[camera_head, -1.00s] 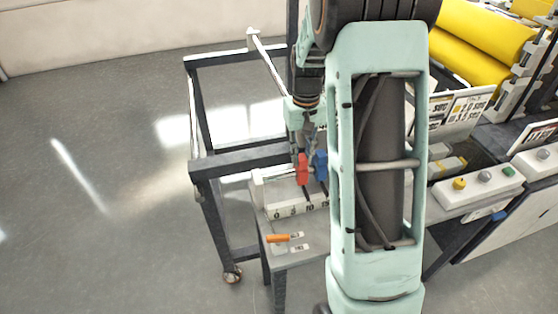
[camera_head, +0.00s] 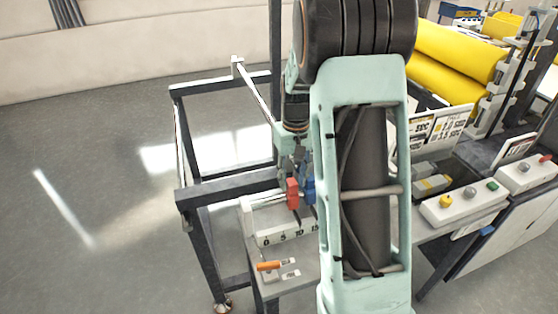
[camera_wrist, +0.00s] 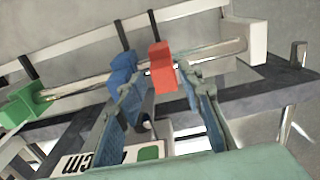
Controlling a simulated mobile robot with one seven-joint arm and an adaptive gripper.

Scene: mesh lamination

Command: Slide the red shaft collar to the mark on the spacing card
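The red shaft collar (camera_head: 292,193) sits on a horizontal rod above a ruler (camera_head: 285,236) marked 0, 5, 10, 15. The blue collar (camera_head: 309,190) is just right of it. In the wrist view the red collar (camera_wrist: 162,66) stands between the fingertips of my gripper (camera_wrist: 161,80). The fingers are spread, and I cannot tell whether either touches it. The left finger overlaps the blue collar (camera_wrist: 122,72). A green collar (camera_wrist: 22,104) is at the far left of the rod (camera_wrist: 80,88). I cannot make out the spacing card or its mark for certain.
A small orange-handled item (camera_head: 268,266) and white labels (camera_head: 290,273) lie on the bench front. A dark frame (camera_head: 230,187) stands behind and left of the rod. A button box (camera_head: 470,200) and yellow rolls (camera_head: 455,65) are at right. My arm hides the ruler's right part.

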